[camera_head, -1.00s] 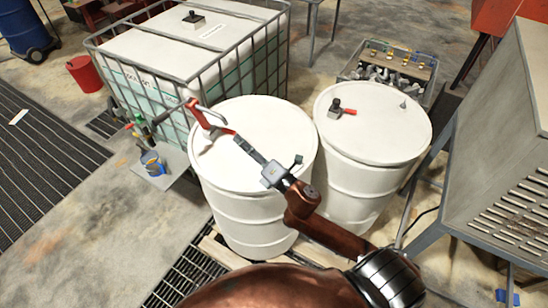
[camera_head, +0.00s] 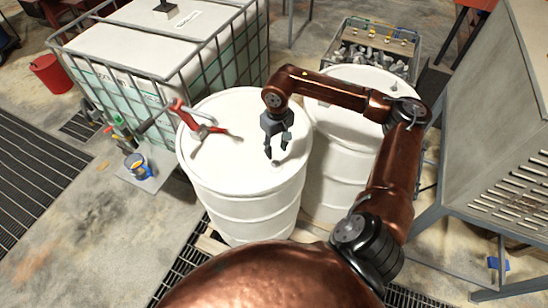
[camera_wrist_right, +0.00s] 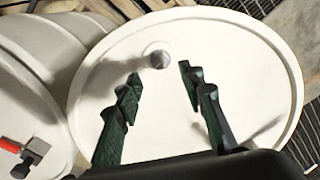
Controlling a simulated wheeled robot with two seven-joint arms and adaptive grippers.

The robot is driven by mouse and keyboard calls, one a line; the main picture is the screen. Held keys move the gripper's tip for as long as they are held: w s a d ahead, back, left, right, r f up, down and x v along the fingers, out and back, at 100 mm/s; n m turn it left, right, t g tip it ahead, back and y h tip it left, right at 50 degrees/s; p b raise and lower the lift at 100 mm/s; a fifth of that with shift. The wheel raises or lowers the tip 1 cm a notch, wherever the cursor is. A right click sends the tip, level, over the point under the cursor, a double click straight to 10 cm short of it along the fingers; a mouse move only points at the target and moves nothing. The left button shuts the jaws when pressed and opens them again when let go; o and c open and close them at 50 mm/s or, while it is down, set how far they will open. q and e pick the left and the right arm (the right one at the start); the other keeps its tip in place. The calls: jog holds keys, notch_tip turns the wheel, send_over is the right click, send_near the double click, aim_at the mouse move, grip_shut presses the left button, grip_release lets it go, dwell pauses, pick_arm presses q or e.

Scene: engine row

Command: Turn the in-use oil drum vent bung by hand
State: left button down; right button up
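A white drum (camera_head: 222,167) with a red hand pump (camera_head: 196,122) on its lid stands at the middle left of the head view. Its small grey vent bung (camera_head: 275,163) sits near the lid's front right edge. The bung also shows in the wrist view (camera_wrist_right: 159,59), beyond and between the fingertips. My right gripper (camera_head: 277,153) points down over this lid, close above the bung. In the wrist view its two dark fingers (camera_wrist_right: 158,78) are spread, with nothing between them. Whether a finger touches the lid is unclear. My left gripper is in neither view.
A second white drum (camera_head: 335,165) stands close on the right, partly behind my right arm. A caged white tank (camera_head: 130,45) stands behind left. A grey metal bench (camera_head: 500,130) is at right.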

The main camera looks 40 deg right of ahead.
aim_at(276, 163)
jog(key=shift+d+f, duration=0.1)
jog(key=shift+f, duration=0.25)
notch_tip(276, 163, down, 7)
jog(key=shift+r+p, duration=0.1)
jog(key=shift+p, duration=0.95)
jog(key=c, duration=0.3)
grip_shut()
